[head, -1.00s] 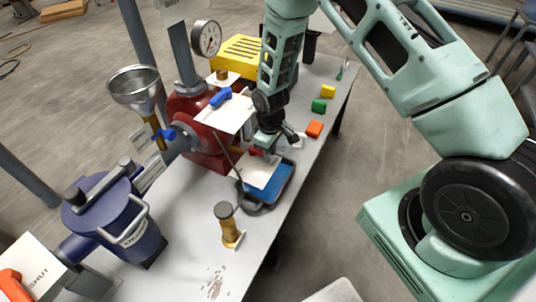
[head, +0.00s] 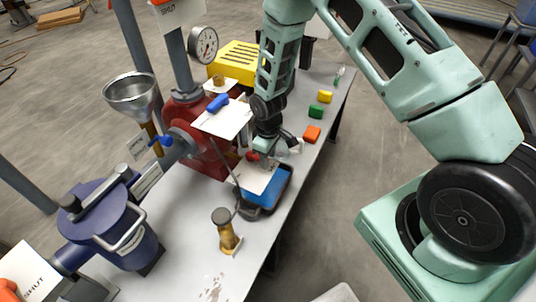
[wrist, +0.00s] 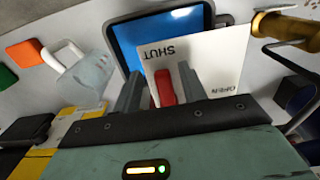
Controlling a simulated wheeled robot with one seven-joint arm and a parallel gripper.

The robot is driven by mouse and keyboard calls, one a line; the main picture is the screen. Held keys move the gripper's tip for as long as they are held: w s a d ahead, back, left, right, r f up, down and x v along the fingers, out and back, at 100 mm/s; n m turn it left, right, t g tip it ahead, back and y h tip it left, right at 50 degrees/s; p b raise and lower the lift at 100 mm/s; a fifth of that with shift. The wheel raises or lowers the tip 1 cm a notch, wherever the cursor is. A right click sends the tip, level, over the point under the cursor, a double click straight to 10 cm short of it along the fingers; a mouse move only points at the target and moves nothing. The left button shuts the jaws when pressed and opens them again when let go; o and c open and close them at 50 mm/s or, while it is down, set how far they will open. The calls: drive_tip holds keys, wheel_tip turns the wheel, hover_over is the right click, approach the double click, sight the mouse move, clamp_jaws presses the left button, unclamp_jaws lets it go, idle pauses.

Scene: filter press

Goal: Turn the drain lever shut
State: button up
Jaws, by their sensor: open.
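The drain lever shows in the wrist view as a red handle (wrist: 165,88), between my two fingers. It stands in front of a white card (wrist: 205,62) marked SHUT and OPEN. In that view its visible end lies below the word SHUT, away from OPEN. My gripper (wrist: 160,88) is open, with a finger on each side of the handle; I cannot tell whether either touches it. In the head view my gripper (head: 264,153) is beside the red press body (head: 207,152), above the blue tray (head: 268,196). The lever's base is hidden.
A brass sample piece (head: 226,232) stands near the tray. A second white card (head: 222,118) with a blue handle (head: 217,103) is above and left of my gripper. Orange (head: 312,134), green (head: 316,110) and yellow (head: 325,96) blocks lie along the table's right edge.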

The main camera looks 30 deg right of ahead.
drive_tip(key=shift+r, duration=0.15)
wheel_tip(320, 180, up, 17)
drive_tip(key=b, duration=0.1)
drive_tip(key=shift+b, duration=0.4)
drive_tip(key=shift+a+r, duration=0.1)
drive_tip(key=s+a+r, duration=0.5)
drive_tip(key=s+a, duration=0.2)
drive_tip(key=s+a+r, duration=0.2)
drive_tip(key=s+a, duration=0.1)
drive_tip(key=s, duration=0.7)
drive_tip(key=s+a+r, duration=0.2)
drive_tip(key=s+r, duration=0.1)
drive_tip(key=s, duration=0.7)
drive_tip(key=shift+s+a+r+y, duration=0.25)
drive_tip(key=shift+s+a+y, duration=0.05)
drive_tip(key=shift+s+a, duration=0.1)
